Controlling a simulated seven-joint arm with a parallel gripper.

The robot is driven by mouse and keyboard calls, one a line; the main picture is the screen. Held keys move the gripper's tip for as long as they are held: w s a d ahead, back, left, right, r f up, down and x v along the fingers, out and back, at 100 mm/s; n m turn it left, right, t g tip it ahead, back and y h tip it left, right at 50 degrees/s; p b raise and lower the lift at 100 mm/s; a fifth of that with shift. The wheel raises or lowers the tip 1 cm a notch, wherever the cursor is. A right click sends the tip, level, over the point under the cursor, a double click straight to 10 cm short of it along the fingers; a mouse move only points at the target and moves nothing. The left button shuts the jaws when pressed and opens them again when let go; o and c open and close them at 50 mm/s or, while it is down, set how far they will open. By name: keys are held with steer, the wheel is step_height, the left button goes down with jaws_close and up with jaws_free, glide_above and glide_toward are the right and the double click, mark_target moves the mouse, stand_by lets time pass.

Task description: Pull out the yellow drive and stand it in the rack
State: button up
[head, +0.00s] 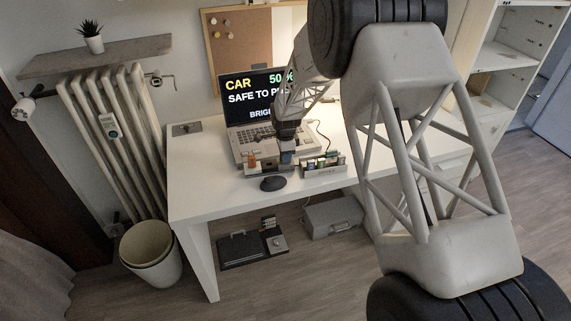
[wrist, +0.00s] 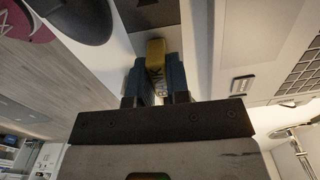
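The yellow drive (wrist: 156,55) shows in the wrist view between the two fingers of my gripper (wrist: 156,76). Both fingers lie against its sides and its yellow end sticks out past the fingertips. Whether it is still seated in a port cannot be told. In the head view my gripper (head: 284,156) is low at the front edge of the laptop (head: 262,141), and the drive is hidden there. The rack (head: 323,171) stands to the right of my gripper near the desk's front edge, with several small drives upright in it.
A dark mouse (head: 273,184) lies in front of the laptop, and a small orange item (head: 251,160) is left of my gripper.

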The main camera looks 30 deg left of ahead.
jaws_close()
steer(key=shift+r, duration=0.1)
steer(key=shift+r, duration=1.5)
steer(key=shift+s+d+r, duration=0.15)
steer(key=shift+s+r, duration=0.05)
steer(key=shift+s, duration=0.05)
steer(key=s+d+r, duration=0.1)
steer(key=s+d, duration=0.8)
steer(key=s, duration=0.3)
steer(key=shift+d+r, duration=0.15)
steer(key=shift+d, duration=0.2)
steer(key=shift+r, duration=0.3)
steer(key=shift+r, duration=0.7)
steer(key=shift+r, duration=0.65)
